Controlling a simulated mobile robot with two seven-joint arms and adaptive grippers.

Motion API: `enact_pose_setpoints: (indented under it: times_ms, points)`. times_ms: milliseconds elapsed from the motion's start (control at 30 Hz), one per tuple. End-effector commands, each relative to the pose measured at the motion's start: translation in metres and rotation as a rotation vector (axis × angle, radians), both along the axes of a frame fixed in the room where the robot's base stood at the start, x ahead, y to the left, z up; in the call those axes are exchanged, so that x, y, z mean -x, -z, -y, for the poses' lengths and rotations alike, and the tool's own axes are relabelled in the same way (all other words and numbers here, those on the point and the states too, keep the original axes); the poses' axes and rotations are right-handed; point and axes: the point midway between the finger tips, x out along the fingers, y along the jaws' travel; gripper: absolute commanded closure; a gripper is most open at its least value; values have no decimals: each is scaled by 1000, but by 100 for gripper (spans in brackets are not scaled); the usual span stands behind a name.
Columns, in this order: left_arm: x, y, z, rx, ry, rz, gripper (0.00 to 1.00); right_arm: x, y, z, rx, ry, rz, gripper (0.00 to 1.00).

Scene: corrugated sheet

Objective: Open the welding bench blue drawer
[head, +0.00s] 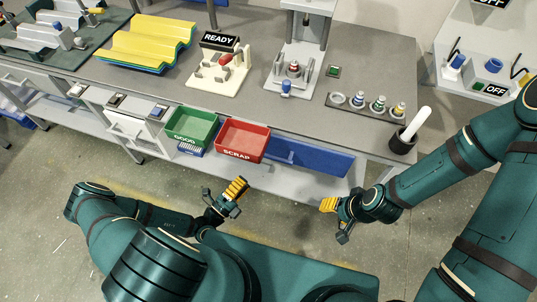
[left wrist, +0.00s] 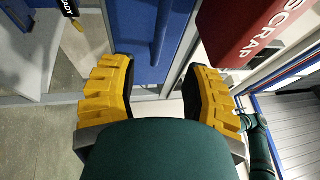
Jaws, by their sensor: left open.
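The blue drawer front (head: 312,157) is under the front edge of the welding bench (head: 240,92), right of the red SCRAP bin, and looks flush with the bench. In the left wrist view a blue panel (left wrist: 135,35) with a blue bar handle (left wrist: 164,30) shows beyond my fingers; it looks like this drawer. My left gripper (head: 235,190) is open and empty, below the red bin in the head view and apart from the bench. Its spread yellow fingers (left wrist: 160,85) are not touching the handle. My right gripper (head: 332,218) is apart from the bench; its opening is unclear.
The red SCRAP bin (head: 242,140) and green GOOD bin (head: 192,127) hang at the bench front, left of the drawer. The red bin is close on the right in the left wrist view (left wrist: 240,28). A black cup (head: 402,141) stands at the bench's right corner. Open floor lies in front.

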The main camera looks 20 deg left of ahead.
Motion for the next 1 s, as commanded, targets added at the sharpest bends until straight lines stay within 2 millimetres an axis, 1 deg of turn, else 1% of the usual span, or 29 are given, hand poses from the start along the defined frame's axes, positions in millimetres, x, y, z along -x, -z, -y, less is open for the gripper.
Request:
enact_pose_setpoints:
  times_ms: [167,400,600,700,800,1000]
  points:
    - [-23,-5,12,-1,5,2,52,0,1,0,0,0,0,53]
    - [-66,-14,33,-2,9,4,52,-1,4,0,0,1,2,53]
    - [-96,-20,47,-3,7,3,52,-1,6,0,0,1,3,53]
    - [-107,-22,52,-4,7,2,52,-1,7,0,0,1,3,53]
    - [-113,-23,54,-5,7,2,52,-1,7,0,0,1,4,53]
    - [-118,-25,56,-4,7,1,52,-2,7,0,0,1,4,53]
